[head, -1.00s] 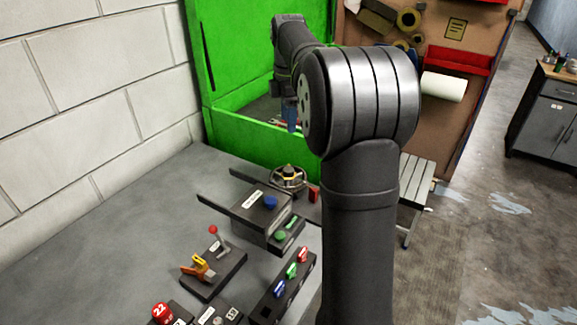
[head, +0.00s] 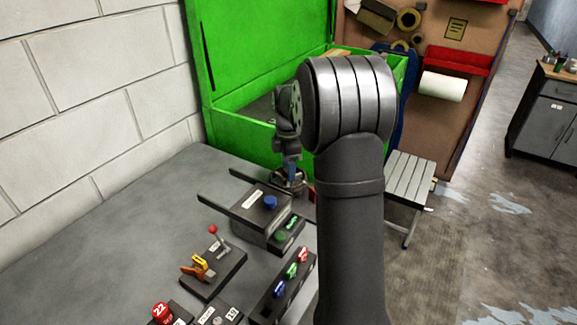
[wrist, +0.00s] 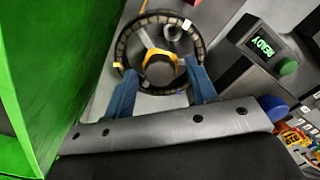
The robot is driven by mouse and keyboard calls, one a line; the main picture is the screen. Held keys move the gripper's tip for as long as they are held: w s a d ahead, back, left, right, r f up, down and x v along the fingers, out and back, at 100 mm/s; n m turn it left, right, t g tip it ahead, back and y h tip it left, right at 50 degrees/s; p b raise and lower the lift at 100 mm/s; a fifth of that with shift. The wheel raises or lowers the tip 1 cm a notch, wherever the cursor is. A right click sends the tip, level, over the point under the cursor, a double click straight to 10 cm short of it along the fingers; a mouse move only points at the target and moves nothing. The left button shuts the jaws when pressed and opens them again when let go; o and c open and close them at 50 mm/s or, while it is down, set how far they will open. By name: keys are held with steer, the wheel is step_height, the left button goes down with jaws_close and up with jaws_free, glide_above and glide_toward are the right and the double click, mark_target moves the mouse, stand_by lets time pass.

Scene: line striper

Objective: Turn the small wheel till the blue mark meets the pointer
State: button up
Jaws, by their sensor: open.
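The small wheel (wrist: 122,42) has a dark rim, pale spokes and a grey hub with a yellow-orange piece around it. I cannot make out a blue mark or tell which part is the pointer. My gripper (wrist: 163,80) is open, its two blue fingers apart over the near part of the wheel, one on each side. Contact cannot be told. In the head view my gripper (head: 290,172) is above the wheel (head: 303,183) and partly hides it.
A green chest (head: 240,129) stands close behind and left of the wheel. A dark box with a READY display (wrist: 262,46) and green button (wrist: 288,66) is to the right. A blue knob (head: 270,202) and lever unit (head: 213,270) are nearer on the grey table.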

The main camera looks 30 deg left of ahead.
steer(key=c, duration=1)
